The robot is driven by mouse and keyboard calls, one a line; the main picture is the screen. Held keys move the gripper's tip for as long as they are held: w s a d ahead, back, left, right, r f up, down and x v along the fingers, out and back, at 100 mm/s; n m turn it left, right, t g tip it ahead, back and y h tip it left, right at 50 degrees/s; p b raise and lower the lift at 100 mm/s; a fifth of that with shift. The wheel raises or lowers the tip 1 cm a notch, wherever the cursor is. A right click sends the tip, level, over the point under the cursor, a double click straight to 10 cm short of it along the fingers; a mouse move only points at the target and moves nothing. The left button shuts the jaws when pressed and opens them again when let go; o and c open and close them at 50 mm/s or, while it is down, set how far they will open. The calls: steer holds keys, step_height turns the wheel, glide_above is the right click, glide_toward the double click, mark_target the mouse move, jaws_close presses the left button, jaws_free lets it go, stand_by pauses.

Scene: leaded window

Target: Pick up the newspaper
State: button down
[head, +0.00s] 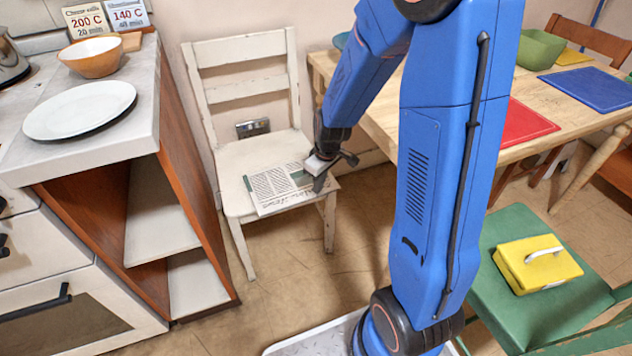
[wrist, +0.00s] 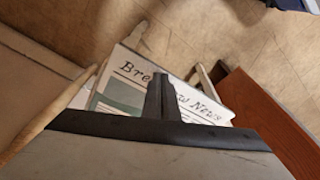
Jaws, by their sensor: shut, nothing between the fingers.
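The newspaper (head: 272,187) lies flat on the seat of the white chair (head: 240,150) in the head view. Its right end is partly hidden by my gripper (head: 320,180). In the wrist view the newspaper (wrist: 135,72) shows part of its printed title and a picture, with the rest hidden behind the gripper body. My gripper (wrist: 163,88) is shut with its fingers together and nothing between them. Its fingertips are over the newspaper's right part in the head view; whether they touch the paper cannot be told.
A counter with a white plate (head: 80,110) and a bowl (head: 91,57) stands left of the chair. A wooden table (head: 385,118) with a red mat (head: 520,125) is at the right. A green chair (head: 510,240) holds a yellow case (head: 537,268). Open floor lies before the white chair.

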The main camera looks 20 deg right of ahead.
glide_toward(299, 184)
steer(key=w+f, duration=0.2)
steer(key=f, duration=0.1)
steer(key=w+a+f, duration=0.1)
steer(key=f, duration=0.1)
steer(key=shift+w+a+f, duration=0.1)
steer(key=shift+w+a, duration=0.05)
steer(key=shift+w, duration=0.1)
steer(key=shift+f, duration=0.7)
steer(key=shift+s+f, duration=0.1)
steer(key=shift+f, duration=0.05)
steer(key=shift+s+d+f, duration=0.1)
steer(key=shift+s+d, duration=0.1)
steer(key=shift+s, duration=0.3)
steer(key=shift+s+d, duration=0.2)
steer(key=shift+s, duration=0.3)
steer(key=shift+r, duration=0.65)
steer(key=shift+w, duration=0.1)
